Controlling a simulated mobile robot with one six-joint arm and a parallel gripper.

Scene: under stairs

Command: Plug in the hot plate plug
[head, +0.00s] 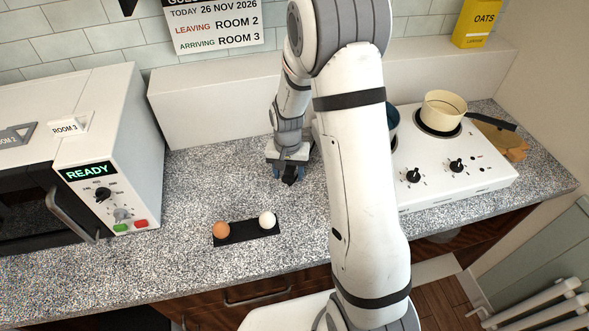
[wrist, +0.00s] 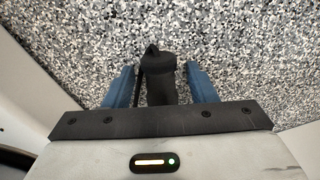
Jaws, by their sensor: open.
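A black plug (wrist: 160,76) lies between the two blue fingers of my gripper (wrist: 164,84) in the wrist view, with a gap on each side. My gripper is open around it. In the head view my gripper (head: 288,174) points down close to the speckled counter, left of the hot plate, with a dark piece at its tips. The white hot plate (head: 480,178) stands on the right of the counter, with two black knobs on its front. A cream pot (head: 444,108) sits on it. My arm hides its left part. I cannot make out a socket.
A microwave (head: 145,150) reading READY stands on the left. A black tray (head: 245,231) with a brown egg (head: 221,230) and a white egg (head: 267,220) lies near the counter's front. A white ledge (head: 215,110) runs behind. Bare counter surrounds my gripper.

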